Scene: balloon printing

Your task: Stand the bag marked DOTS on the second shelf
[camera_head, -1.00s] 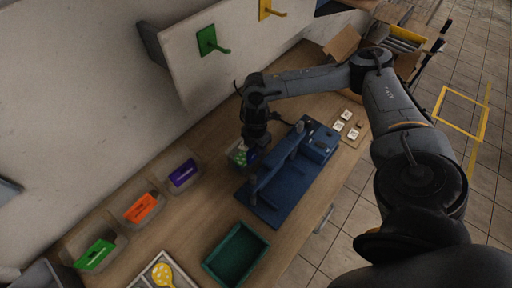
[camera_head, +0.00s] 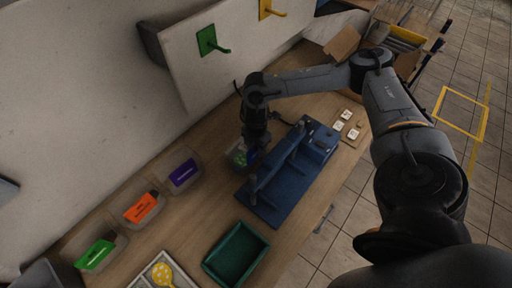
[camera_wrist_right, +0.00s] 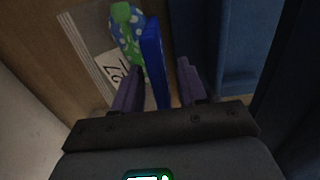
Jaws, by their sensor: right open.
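My right gripper (camera_head: 254,152) points down over the workbench, beside the blue press. In the right wrist view its jaws (camera_wrist_right: 160,70) are open, one finger on each side of an upright thin blue piece (camera_wrist_right: 154,55). Whether the fingers touch it I cannot tell. A green and blue piece with pale dots (camera_wrist_right: 128,25) lies just beyond it; the dotted green piece also shows in the head view (camera_head: 238,155), partly hidden by the gripper. No DOTS lettering is readable, and I cannot make out the second shelf. My left gripper is not in view.
The blue press (camera_head: 285,188) stands close on the right. A dark green tray (camera_head: 238,254) is at the front. A card marked 27 (camera_wrist_right: 112,65) lies near the fingers.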

